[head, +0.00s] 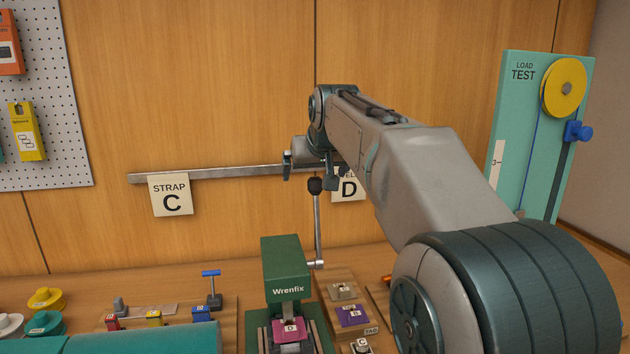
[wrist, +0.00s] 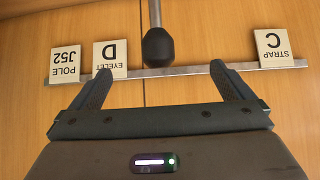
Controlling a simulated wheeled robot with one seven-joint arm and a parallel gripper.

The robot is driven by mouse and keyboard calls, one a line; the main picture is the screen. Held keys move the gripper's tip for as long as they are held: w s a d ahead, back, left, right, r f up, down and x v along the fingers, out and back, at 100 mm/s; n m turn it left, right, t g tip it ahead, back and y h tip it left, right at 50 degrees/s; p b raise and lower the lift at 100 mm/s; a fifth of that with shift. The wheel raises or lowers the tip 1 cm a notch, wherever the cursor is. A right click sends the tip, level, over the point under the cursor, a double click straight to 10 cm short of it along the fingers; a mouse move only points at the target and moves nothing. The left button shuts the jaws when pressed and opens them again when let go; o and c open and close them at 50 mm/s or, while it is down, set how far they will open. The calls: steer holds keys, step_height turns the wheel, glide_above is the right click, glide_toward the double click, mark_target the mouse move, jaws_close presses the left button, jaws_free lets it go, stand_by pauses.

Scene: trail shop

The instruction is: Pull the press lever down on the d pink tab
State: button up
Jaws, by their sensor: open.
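The green Wrenfix press (head: 286,262) stands on the bench at the lower middle of the head view. Its lever is a thin metal rod (head: 318,228) standing upright, with a black knob (head: 315,186) on top. A pink tab marked D (head: 291,328) lies in the press under its head. My gripper (head: 308,172) is at the height of the knob, partly hidden by my arm. In the wrist view, my gripper (wrist: 160,80) is open and empty, and the knob (wrist: 158,47) shows between and beyond the fingertips, apart from both.
A metal rail (head: 230,172) on the wooden wall bears cards, including STRAP C (head: 171,195). A teal load test board (head: 540,135) stands at right. Tabs on a wooden board (head: 353,316) lie right of the press. Spools (head: 46,299) and a small jig (head: 155,311) are at left.

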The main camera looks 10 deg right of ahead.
mark_target(317, 183)
steer(key=shift+w+f+b, duration=0.15)
steer(key=shift+f+b, duration=0.5)
steer(key=shift+f, duration=0.3)
steer(key=shift+w+f+b, duration=0.15)
steer(key=shift+f+b, duration=0.5)
steer(key=shift+f, duration=0.3)
steer(key=shift+c, duration=0.3)
steer(key=c, duration=2.1)
steer(key=shift+s, duration=0.1)
